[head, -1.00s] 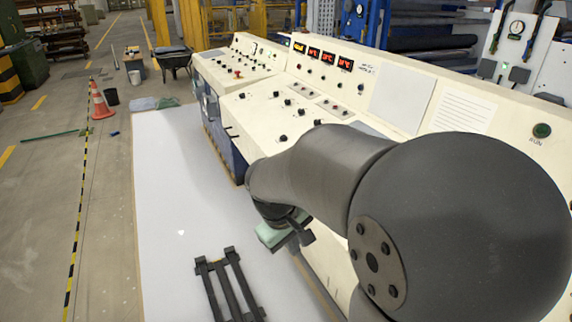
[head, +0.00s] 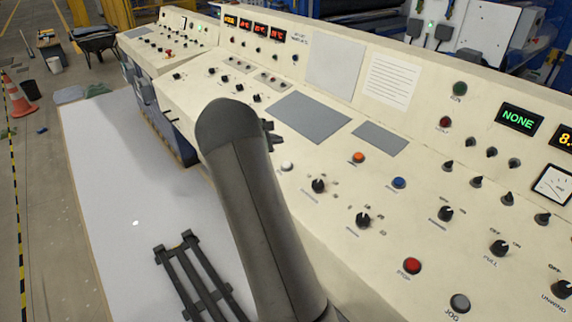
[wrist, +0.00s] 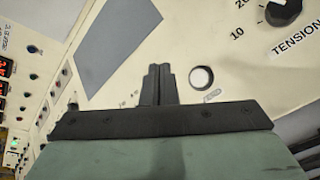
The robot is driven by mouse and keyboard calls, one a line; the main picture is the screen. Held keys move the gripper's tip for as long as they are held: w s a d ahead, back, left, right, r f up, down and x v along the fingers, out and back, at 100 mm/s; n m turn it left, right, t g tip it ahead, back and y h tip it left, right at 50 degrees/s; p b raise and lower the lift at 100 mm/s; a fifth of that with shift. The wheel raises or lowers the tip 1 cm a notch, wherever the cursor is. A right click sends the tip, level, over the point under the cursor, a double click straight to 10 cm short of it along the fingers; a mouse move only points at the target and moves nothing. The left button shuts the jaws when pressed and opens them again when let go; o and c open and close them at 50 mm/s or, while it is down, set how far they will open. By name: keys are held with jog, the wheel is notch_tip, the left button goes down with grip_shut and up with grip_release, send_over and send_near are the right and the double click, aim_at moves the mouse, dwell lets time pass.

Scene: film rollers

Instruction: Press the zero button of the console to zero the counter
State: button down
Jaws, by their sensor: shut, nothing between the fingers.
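The cream console (head: 330,210) fills the right of the head view. A white round button (head: 286,166) sits on its sloped panel near the front edge; it also shows in the wrist view (wrist: 201,78), with a small label too blurred to read. My gripper (wrist: 158,78) is shut and empty, its fingertips over the panel just left of that button in the wrist view. Whether they touch the panel cannot be told. In the head view the gripper (head: 272,132) is mostly hidden behind my arm. An amber display (head: 565,138), cut off at the right edge, shows "8.".
Near the white button are a black TENSION knob (wrist: 285,10), an orange button (head: 358,157) and a blue button (head: 398,183). A red STOP button (head: 412,265) and grey JOG button (head: 459,303) lie nearer right. A grey plate (head: 308,117) lies behind; a green NONE display (head: 519,118) stands right.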

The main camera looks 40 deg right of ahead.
aim_at(289, 162)
jog(key=shift+f, duration=0.15)
jog(key=f+b, duration=0.1)
jog(key=f, duration=0.1)
jog(key=d+f+b, duration=0.1)
jog(key=f+b, duration=0.1)
jog(key=f, duration=0.1)
jog(key=d+f+b, duration=0.1)
jog(key=f+b, duration=0.1)
jog(key=f, duration=0.1)
jog(key=shift+f, duration=0.15)
dwell(1.9)
jog(key=shift+f+b, duration=0.4)
jog(key=shift+b, duration=0.25)
jog(key=shift+d+f+b, duration=0.15)
jog(key=shift+f+b, duration=0.3)
jog(key=shift+f, duration=0.05)
dwell(0.5)
jog(key=shift+r, duration=0.1)
jog(key=shift+a+r+p, duration=0.2)
jog(key=shift+r+p, duration=0.2)
jog(key=shift+r, duration=0.35)
jog(key=shift+a+r+p, duration=0.2)
jog(key=shift+r+p, duration=0.25)
jog(key=shift+r, duration=0.4)
jog(key=shift+a+r+p, duration=0.15)
jog(key=shift+r+p, duration=0.3)
jog(key=shift+r, duration=0.35)
jog(key=shift+a+r+p, duration=0.2)
jog(key=shift+r+p, duration=0.25)
jog(key=shift+r, duration=0.4)
